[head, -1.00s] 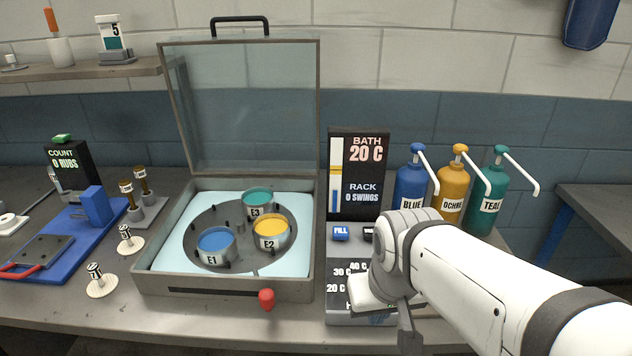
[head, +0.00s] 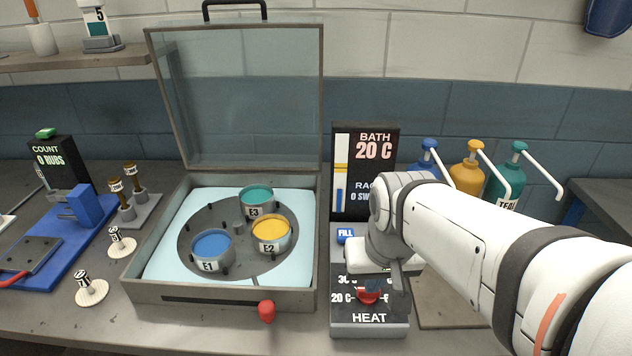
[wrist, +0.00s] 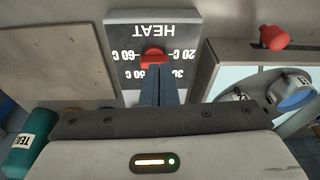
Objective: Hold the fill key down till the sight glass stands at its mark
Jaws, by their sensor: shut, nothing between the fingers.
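The blue fill key (head: 345,235) sits at the upper left of the control panel (head: 345,324), left of my gripper and uncovered. The sight glass (head: 340,150) is a pale upright strip on the bath display (head: 385,180). Its blue column stands below the yellow mark. My gripper (head: 372,286) is over the lower panel by the red heat knob (head: 367,298). The wrist view shows the shut, empty fingers (wrist: 158,82) in front of that knob (wrist: 153,56); I cannot tell whether they touch. My arm hides part of the display and the panel's right side.
The bath box (head: 220,294), lid up, holds three beakers left of the panel, with a red knob (head: 266,311) in front. Dye bottles, including the ochre one (head: 466,178), stand behind my arm. Free bench lies in front of the box.

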